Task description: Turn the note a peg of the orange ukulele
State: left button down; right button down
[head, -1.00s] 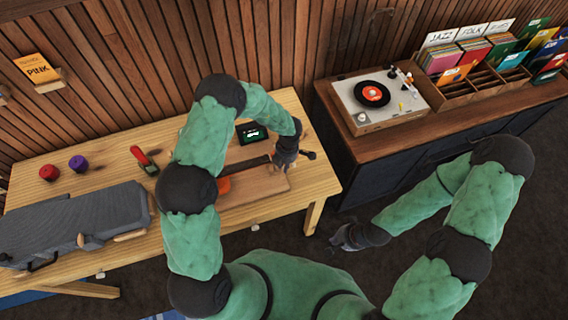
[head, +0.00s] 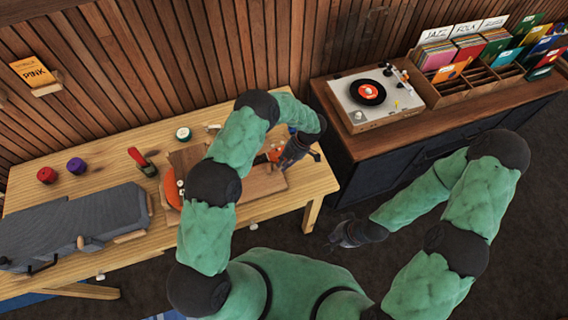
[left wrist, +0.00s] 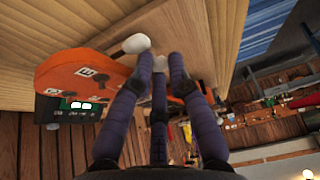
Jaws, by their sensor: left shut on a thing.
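The orange ukulele lies on the wooden bench; its orange body (head: 172,187) shows left of my left arm, which hides its middle. Its orange headstock (head: 274,155) is beside my left gripper (head: 292,157). In the left wrist view the headstock (left wrist: 72,62) carries small letter labels; one reads E. My left gripper (left wrist: 160,66) has its fingers close around a small white peg at the headstock's edge, mostly hidden. Another white peg (left wrist: 137,43) stands beside the fingers. I cannot read which note the held peg has. My right gripper (head: 343,236) hangs low, away from the bench, its fingers unclear.
A tuner with a lit green screen (left wrist: 75,104) is near the headstock. A grey case (head: 75,225), red roll (head: 47,175), purple roll (head: 76,166) and red-handled tool (head: 140,158) occupy the bench's left. A record player (head: 375,98) stands on the right cabinet.

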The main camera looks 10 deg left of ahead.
pick_arm(q)
jog(key=c, duration=1.5)
grip_release()
jog(key=shift+o, duration=0.2)
jog(key=v, duration=1.2)
jog(key=shift+d, duration=0.1)
